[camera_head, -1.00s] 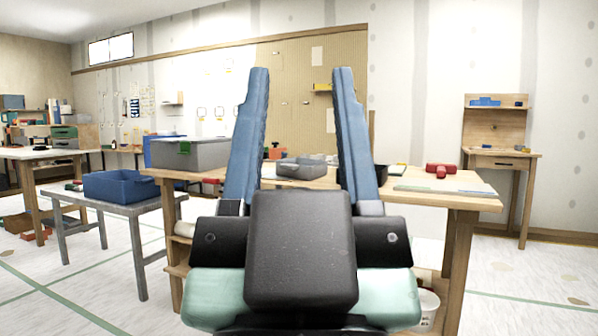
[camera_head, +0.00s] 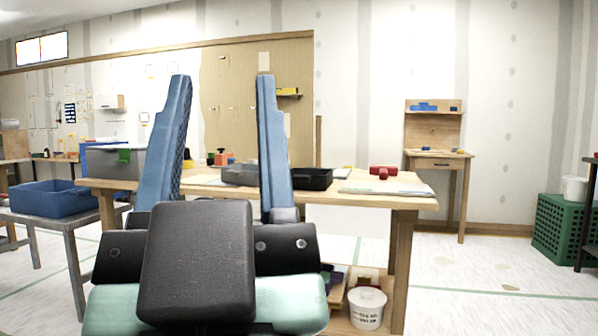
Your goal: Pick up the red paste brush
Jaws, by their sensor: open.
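A red T-shaped thing, which looks like the paste brush (camera_head: 383,171), lies on the right part of the wooden worktable (camera_head: 400,203). It rests at the back edge of pale sheets. My gripper (camera_head: 223,82) is open, with two long blue fingers wide apart and nothing between them. It is in the foreground, left of the brush in the picture and apart from it. The fingers hide part of the table.
A black tray (camera_head: 312,179) and a grey tray (camera_head: 240,174) stand left of the brush. Pale sheets (camera_head: 388,188) lie in front of it. A blue bin (camera_head: 48,199) sits on a side table at left. A white bucket (camera_head: 366,307) stands below.

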